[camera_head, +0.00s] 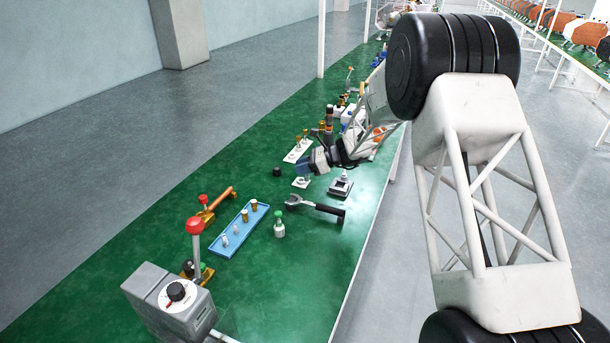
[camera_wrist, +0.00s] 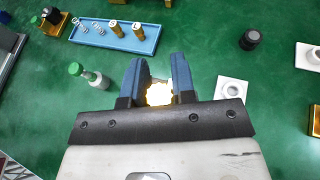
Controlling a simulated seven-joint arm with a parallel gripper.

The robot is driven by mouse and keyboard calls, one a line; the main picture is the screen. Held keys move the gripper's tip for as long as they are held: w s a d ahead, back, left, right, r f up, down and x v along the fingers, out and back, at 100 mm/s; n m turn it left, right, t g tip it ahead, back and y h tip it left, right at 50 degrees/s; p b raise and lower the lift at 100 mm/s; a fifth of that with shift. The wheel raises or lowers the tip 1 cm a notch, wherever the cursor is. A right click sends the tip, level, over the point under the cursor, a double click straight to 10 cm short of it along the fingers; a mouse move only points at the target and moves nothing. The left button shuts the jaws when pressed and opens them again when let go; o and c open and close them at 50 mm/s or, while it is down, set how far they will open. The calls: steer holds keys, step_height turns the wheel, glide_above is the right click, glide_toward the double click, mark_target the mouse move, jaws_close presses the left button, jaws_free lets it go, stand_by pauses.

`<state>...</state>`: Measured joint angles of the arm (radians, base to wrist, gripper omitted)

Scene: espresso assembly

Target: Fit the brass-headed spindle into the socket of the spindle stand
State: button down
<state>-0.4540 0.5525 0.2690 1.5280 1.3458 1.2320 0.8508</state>
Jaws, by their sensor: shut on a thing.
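My gripper (camera_wrist: 157,62) points down over the green table, its blue fingers closed on a brass piece (camera_wrist: 158,93), which looks like the head of the brass-headed spindle. The rest of the spindle is hidden by the fingers and mount. In the head view my gripper (camera_head: 305,170) is small and the spindle cannot be made out. A small white square plate with a round socket (camera_wrist: 232,87), which looks like the spindle stand, lies just right of the fingers in the wrist view. It also shows beside the gripper in the head view (camera_head: 301,183). The spindle is apart from it.
A blue tray (camera_wrist: 88,40) holds brass-headed and pale pieces. A green-capped bottle (camera_wrist: 88,75) stands left of my gripper, a black round piece (camera_wrist: 249,40) beyond the plate. A black-handled tool (camera_head: 315,207) and a grey-black block (camera_head: 341,187) lie near the table's right edge.

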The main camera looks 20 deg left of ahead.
steer(key=w+a+f+n+g+h, duration=0.1)
steer(key=w+a+n+g, duration=0.1)
steer(key=w+a, duration=0.4)
steer(key=w, duration=0.3)
steer(key=shift+w+a+f+n+g, duration=0.2)
steer(key=shift+w+n+g, duration=0.15)
steer(key=shift+n+g, duration=0.05)
steer(key=shift+f, duration=0.35)
glide_above(297, 180)
steer(key=shift+d+f, duration=0.1)
steer(key=shift+f, duration=2.35)
steer(key=c, duration=1.6)
jaws_free()
jaws_close()
steer(key=shift+f, duration=1.25)
